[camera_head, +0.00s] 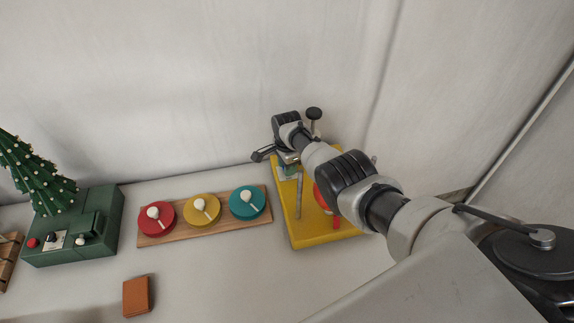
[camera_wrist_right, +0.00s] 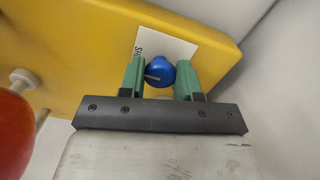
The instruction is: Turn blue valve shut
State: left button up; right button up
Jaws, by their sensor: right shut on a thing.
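The blue valve (camera_wrist_right: 160,70) shows in the wrist view as a round blue knob with a grey bar, on a yellow board (camera_wrist_right: 85,40). My right gripper (camera_wrist_right: 160,75) has its two green fingers on either side of the knob and is shut on it. In the head view my right gripper (camera_head: 287,160) is at the far end of the yellow board (camera_head: 312,232), and I cannot make out the blue valve there. A white label (camera_wrist_right: 172,44) with partly hidden lettering lies beside the knob. My left gripper is not in view.
A red round part (camera_head: 322,198) sits on the yellow board, partly behind my arm; a metal rod (camera_head: 299,197) is near it. To the left are a wooden board with red (camera_head: 156,217), yellow (camera_head: 201,209) and teal (camera_head: 247,202) discs, a green box (camera_head: 75,240) and a brown block (camera_head: 138,296).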

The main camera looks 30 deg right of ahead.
jog(key=shift+r, duration=0.1)
jog(key=o, duration=0.9)
jog(key=shift+o, duration=0.2)
jog(key=shift+r, duration=0.3)
notch_tip(320, 180, up, 3)
jog(key=shift+f+p, duration=0.1)
jog(key=shift+p, duration=1.1)
notch_tip(320, 180, up, 7)
jog(key=p, duration=0.1)
jog(key=shift+d, duration=0.15)
